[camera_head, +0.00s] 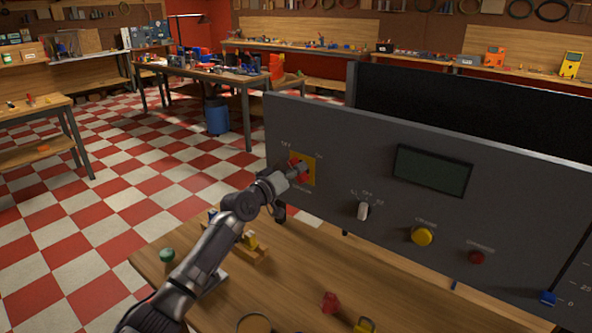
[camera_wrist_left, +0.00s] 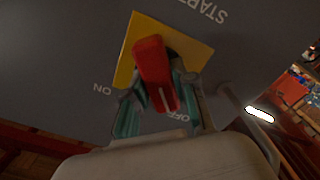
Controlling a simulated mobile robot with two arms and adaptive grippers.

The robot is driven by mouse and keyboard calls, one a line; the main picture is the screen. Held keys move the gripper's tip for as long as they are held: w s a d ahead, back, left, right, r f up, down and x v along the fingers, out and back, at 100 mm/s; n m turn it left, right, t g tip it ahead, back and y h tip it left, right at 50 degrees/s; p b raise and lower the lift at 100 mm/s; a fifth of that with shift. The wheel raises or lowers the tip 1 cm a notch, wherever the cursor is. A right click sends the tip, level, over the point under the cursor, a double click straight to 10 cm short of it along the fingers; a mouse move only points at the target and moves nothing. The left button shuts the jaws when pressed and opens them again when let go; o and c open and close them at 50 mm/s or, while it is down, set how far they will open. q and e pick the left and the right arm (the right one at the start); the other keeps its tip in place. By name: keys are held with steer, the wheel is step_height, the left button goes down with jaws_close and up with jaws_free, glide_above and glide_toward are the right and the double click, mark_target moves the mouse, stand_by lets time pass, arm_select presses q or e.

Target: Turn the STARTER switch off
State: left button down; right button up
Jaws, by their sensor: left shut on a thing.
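The STARTER switch is a red handle (camera_head: 298,168) on a yellow square plate (camera_head: 311,171), at the left end of the dark grey panel (camera_head: 345,140). OFF is printed at the plate's upper left and ON at its upper right. My left gripper (camera_head: 289,174) is at the switch, its fingers shut on the red handle. In the left wrist view, upside down, the handle (camera_wrist_left: 153,65) sits between the two fingers (camera_wrist_left: 157,95). The white line on the handle points toward the word OFF, away from ON. My right gripper is not in view.
The panel also carries a dark display (camera_head: 432,170), a white selector knob (camera_head: 363,211), a yellow button (camera_head: 422,236) and a red button (camera_head: 477,257). On the wooden table (camera_head: 285,270) below lie small parts, including a red piece (camera_head: 329,302) and a green knob (camera_head: 167,255).

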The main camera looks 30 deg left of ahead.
arm_select(q)
steer(key=shift+n, duration=0.6)
steer(key=c, duration=0.9)
jaws_free()
steer(key=s, duration=0.8)
steer(key=s+a, duration=0.1)
steer(key=s, duration=0.3)
